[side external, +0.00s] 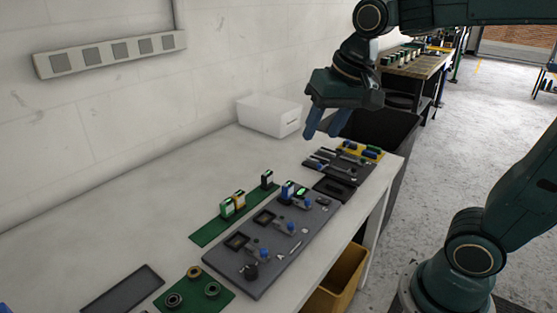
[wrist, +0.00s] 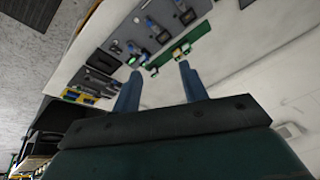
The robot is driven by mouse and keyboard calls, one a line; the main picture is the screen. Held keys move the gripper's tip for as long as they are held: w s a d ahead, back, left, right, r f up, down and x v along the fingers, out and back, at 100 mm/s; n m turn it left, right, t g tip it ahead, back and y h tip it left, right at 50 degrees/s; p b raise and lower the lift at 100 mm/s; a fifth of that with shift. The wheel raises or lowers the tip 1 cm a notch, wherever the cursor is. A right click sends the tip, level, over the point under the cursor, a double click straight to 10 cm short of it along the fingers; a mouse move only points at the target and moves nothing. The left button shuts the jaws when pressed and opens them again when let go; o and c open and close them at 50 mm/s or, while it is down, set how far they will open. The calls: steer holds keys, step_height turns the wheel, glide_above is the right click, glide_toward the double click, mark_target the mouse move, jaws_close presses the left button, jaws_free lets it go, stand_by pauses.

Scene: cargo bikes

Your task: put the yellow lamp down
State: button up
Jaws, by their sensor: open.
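Small upright lamp-like blocks stand on a green strip (side external: 208,233) on the bench. One with a yellowish side (side external: 239,201) may be the yellow lamp; it stands close beside a green-and-white block (side external: 226,208). A darker block (side external: 266,179) stands at the strip's far end.
A white box (side external: 268,117) stands against the wall. Dark tool trays (side external: 334,188) and a yellow tray (side external: 346,149) lie near the bench's far right end. A green mat with several rings (side external: 190,295) and a dark tray (side external: 122,290) lie at the front. The bench's left side is clear.

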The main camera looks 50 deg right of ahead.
steer(key=s+f+n+t, duration=0.1)
steer(key=s+f+n, duration=0.2)
steer(key=s, duration=0.8)
steer(key=shift+s+a+f+n+t, duration=0.2)
steer(key=shift+s+n+t, duration=0.1)
steer(key=shift+n, duration=0.8)
